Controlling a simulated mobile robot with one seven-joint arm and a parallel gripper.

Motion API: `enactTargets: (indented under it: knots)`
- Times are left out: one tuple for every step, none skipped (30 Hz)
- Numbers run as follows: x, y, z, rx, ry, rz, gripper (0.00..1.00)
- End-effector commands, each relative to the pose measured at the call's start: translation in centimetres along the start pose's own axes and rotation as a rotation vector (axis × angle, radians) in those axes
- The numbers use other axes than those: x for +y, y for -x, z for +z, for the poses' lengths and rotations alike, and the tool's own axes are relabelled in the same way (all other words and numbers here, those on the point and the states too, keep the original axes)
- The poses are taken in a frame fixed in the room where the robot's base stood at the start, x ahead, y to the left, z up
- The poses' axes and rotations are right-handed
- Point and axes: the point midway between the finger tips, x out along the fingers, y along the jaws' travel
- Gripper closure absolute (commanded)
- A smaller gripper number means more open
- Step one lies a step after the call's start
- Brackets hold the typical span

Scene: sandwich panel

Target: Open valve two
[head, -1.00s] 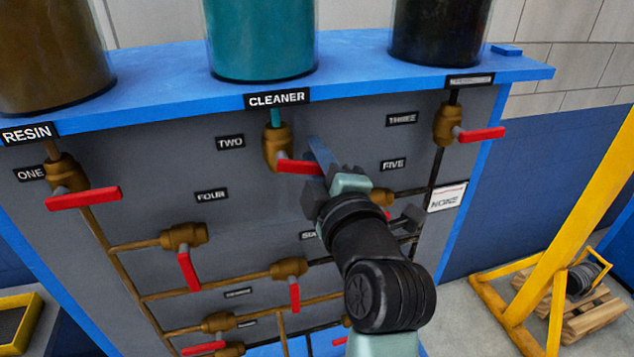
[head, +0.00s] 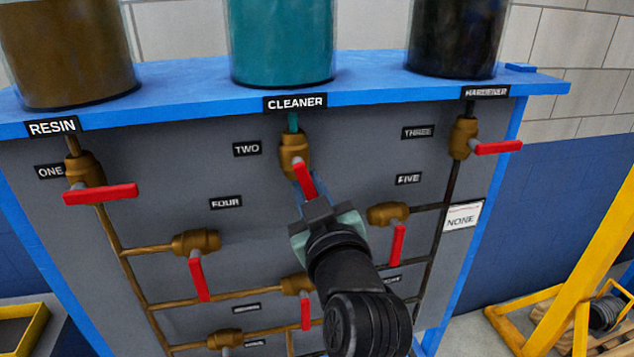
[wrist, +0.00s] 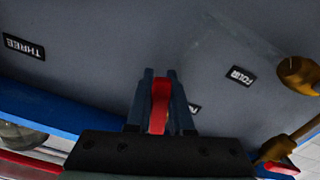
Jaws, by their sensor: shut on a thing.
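Valve two (head: 294,152) is a brass valve under the CLEANER label, beside the TWO label (head: 247,149). Its red handle (head: 304,180) now slopes steeply downward and slightly right from the valve body. My gripper (head: 303,187) is shut on this handle from below. In the wrist view the red handle (wrist: 160,98) sits between the two blue fingers of my gripper (wrist: 159,92). The lower part of the handle is hidden by my gripper in the head view.
Valve one (head: 85,172) and valve three (head: 464,138) have handles pointing sideways. Valve four (head: 196,242) and valve five (head: 388,214) lie lower, with handles hanging down. Pipes run across the grey panel (head: 150,200). A yellow frame (head: 590,270) stands at right.

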Motion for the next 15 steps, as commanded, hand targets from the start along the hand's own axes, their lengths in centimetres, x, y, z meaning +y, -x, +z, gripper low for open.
enactTargets:
  knots:
    - [-0.3, 0.0, 0.1, -0.004, -0.040, -0.002, 1.00]
    - [-0.4, 0.0, 0.1, -0.004, -0.064, -0.002, 1.00]
    - [-0.6, 0.0, 0.1, -0.004, -0.095, -0.002, 1.00]
    - [-0.7, 0.0, 0.1, -0.004, -0.118, -0.002, 1.00]
    - [-0.8, 0.0, 0.0, -0.004, -0.139, -0.002, 1.00]
    - [-0.9, 0.0, 0.0, -0.004, -0.166, -0.002, 1.00]
    - [-1.0, 0.0, 0.0, -0.004, -0.184, -0.002, 1.00]
    - [-1.1, 0.0, 0.0, -0.004, -0.203, -0.002, 1.00]
    - [-1.2, 0.0, 0.0, -0.004, -0.225, -0.002, 1.00]
    - [-1.3, 0.0, -0.1, -0.004, -0.239, -0.002, 1.00]
    - [-1.4, 0.0, -0.1, -0.004, -0.253, -0.002, 1.00]
    - [-1.4, 0.0, -0.1, -0.004, -0.269, -0.001, 1.00]
    - [-1.5, 0.0, -0.1, -0.004, -0.281, -0.001, 1.00]
    - [-1.5, 0.0, -0.1, -0.004, -0.292, -0.001, 1.00]
    - [-1.6, 0.0, -0.1, -0.004, -0.303, 0.000, 1.00]
